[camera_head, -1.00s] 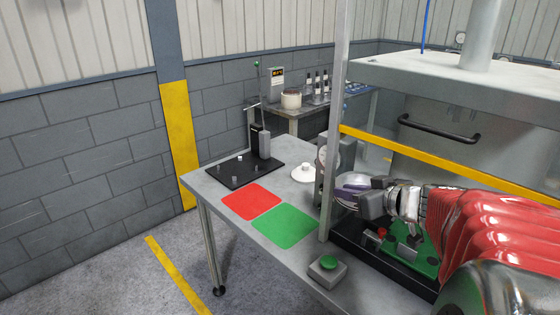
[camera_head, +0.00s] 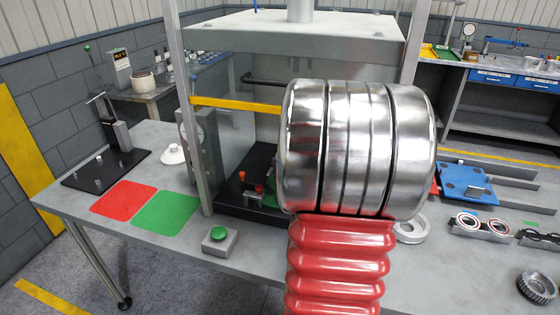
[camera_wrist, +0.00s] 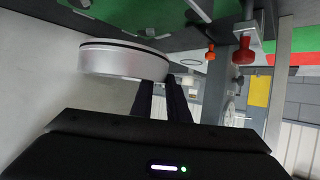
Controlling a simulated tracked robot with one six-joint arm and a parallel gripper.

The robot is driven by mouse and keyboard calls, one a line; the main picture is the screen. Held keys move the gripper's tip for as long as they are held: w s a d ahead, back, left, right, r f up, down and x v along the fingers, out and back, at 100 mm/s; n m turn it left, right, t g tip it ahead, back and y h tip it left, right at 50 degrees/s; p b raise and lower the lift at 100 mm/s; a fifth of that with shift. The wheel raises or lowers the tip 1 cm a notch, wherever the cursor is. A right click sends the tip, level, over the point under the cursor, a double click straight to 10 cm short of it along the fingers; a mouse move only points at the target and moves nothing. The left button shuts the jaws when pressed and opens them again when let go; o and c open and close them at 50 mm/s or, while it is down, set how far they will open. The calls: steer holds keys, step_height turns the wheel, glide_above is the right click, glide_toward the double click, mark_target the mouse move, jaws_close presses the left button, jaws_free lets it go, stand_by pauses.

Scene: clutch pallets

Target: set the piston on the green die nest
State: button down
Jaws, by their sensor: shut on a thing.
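The piston (camera_wrist: 122,62), a short silver cylinder with a dark groove near one rim, is at the fingertips of my gripper (camera_wrist: 168,98) in the wrist view. The gripper is shut on it. A dark green surface of the die nest (camera_wrist: 160,12) shows beyond the piston at the top of that view. I cannot tell the gap between them. In the head view only a sliver of the green die nest (camera_head: 271,201) shows in the press. My silver and red arm hides the gripper, the piston and most of the nest there.
Red clamp knobs (camera_wrist: 243,50) stand beside the nest, and press posts (camera_head: 190,110) flank it. A yellow bar (camera_head: 235,104) crosses the press. A green button box (camera_head: 219,240), a green mat (camera_head: 166,212) and a red mat (camera_head: 123,199) lie in front and left.

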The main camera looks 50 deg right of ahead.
steer(key=shift+f, duration=0.1)
stand_by(0.3)
steer(key=shift+f, duration=3.3)
steer(key=shift+s, duration=0.1)
steer(key=shift+f, duration=0.25)
steer(key=c, duration=1.6)
jaws_free()
steer(key=shift+a+f, duration=0.1)
